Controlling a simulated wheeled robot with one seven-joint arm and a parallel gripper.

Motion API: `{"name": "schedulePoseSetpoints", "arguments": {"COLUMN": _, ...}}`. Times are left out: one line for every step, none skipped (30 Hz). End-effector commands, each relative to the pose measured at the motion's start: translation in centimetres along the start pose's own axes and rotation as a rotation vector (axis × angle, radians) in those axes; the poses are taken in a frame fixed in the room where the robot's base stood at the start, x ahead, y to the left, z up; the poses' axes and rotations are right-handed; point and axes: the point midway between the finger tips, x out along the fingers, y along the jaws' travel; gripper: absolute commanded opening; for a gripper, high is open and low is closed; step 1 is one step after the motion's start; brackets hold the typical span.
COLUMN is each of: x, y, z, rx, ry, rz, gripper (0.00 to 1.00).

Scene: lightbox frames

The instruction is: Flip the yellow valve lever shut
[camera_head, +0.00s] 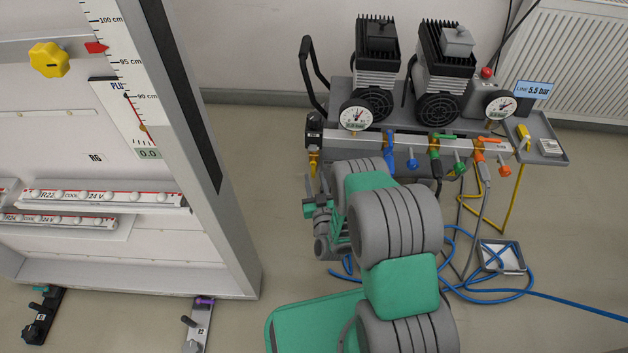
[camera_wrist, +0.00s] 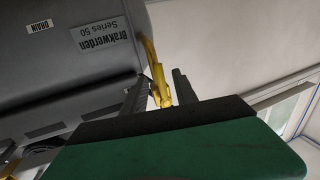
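The yellow valve lever (camera_head: 312,160) hangs at the left end of the compressor's manifold, under a black fitting, in the head view. In the wrist view the yellow lever (camera_wrist: 159,84) reaches down between my two fingers from beside the grey tank. My gripper (camera_head: 319,193) is just below the lever in the head view. In the wrist view my gripper (camera_wrist: 162,88) is open, one finger on each side of the lever. The left finger is close to it; contact is unclear. A gap shows at the right finger. My arm hides part of the manifold's front.
Blue (camera_head: 390,152), green (camera_head: 435,152) and orange (camera_head: 479,153) valves sit along the manifold to the right. A gauge (camera_head: 355,116) is above. A blue hose (camera_head: 462,291) lies on the floor near a small tray (camera_head: 483,267). A tall panel frame (camera_head: 207,150) stands left.

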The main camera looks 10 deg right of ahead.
Motion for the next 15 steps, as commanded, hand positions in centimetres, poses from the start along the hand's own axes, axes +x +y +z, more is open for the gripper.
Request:
{"name": "schedulePoseSetpoints", "arguments": {"x": 0.6, "y": 0.1, "z": 0.3, "rx": 0.000, "ry": -0.004, "rz": 0.001, "gripper": 0.35}}
{"name": "schedulePoseSetpoints", "arguments": {"x": 0.9, "y": 0.0, "z": 0.4, "rx": 0.002, "ry": -0.004, "rz": 0.001, "gripper": 0.35}}
{"name": "schedulePoseSetpoints", "arguments": {"x": 1.3, "y": 0.0, "z": 0.2, "rx": 0.000, "ry": -0.003, "rz": 0.000, "gripper": 0.35}}
{"name": "schedulePoseSetpoints", "arguments": {"x": 1.5, "y": 0.0, "z": 0.2, "rx": 0.001, "ry": -0.003, "rz": 0.000, "gripper": 0.35}}
{"name": "schedulePoseSetpoints", "arguments": {"x": 1.6, "y": 0.0, "z": 0.2, "rx": 0.001, "ry": -0.003, "rz": 0.000, "gripper": 0.35}}
{"name": "schedulePoseSetpoints", "arguments": {"x": 1.7, "y": 0.0, "z": 0.1, "rx": 0.000, "ry": -0.003, "rz": 0.000, "gripper": 0.35}}
{"name": "schedulePoseSetpoints", "arguments": {"x": 1.7, "y": 0.0, "z": 0.1, "rx": 0.000, "ry": -0.004, "rz": -0.001, "gripper": 0.35}}
{"name": "schedulePoseSetpoints", "arguments": {"x": 1.8, "y": 0.0, "z": 0.1, "rx": -0.001, "ry": -0.004, "rz": -0.001, "gripper": 0.35}}
{"name": "schedulePoseSetpoints", "arguments": {"x": 1.8, "y": 0.0, "z": 0.1, "rx": -0.001, "ry": -0.005, "rz": -0.001, "gripper": 0.35}}
{"name": "schedulePoseSetpoints", "arguments": {"x": 1.8, "y": 0.0, "z": 0.1, "rx": -0.001, "ry": -0.004, "rz": -0.001, "gripper": 0.35}}
{"name": "schedulePoseSetpoints", "arguments": {"x": 1.8, "y": 0.0, "z": 0.1, "rx": -0.001, "ry": -0.004, "rz": -0.001, "gripper": 0.35}}
{"name": "schedulePoseSetpoints", "arguments": {"x": 1.8, "y": 0.0, "z": 0.1, "rx": -0.001, "ry": -0.004, "rz": -0.001, "gripper": 0.35}}
{"name": "schedulePoseSetpoints", "arguments": {"x": 1.8, "y": 0.0, "z": 0.1, "rx": -0.001, "ry": -0.004, "rz": -0.001, "gripper": 0.34}}
{"name": "schedulePoseSetpoints", "arguments": {"x": 1.8, "y": 0.0, "z": 0.1, "rx": -0.001, "ry": -0.004, "rz": -0.001, "gripper": 0.31}}
{"name": "schedulePoseSetpoints", "arguments": {"x": 1.8, "y": 0.0, "z": 0.1, "rx": 0.000, "ry": -0.004, "rz": -0.001, "gripper": 0.28}}
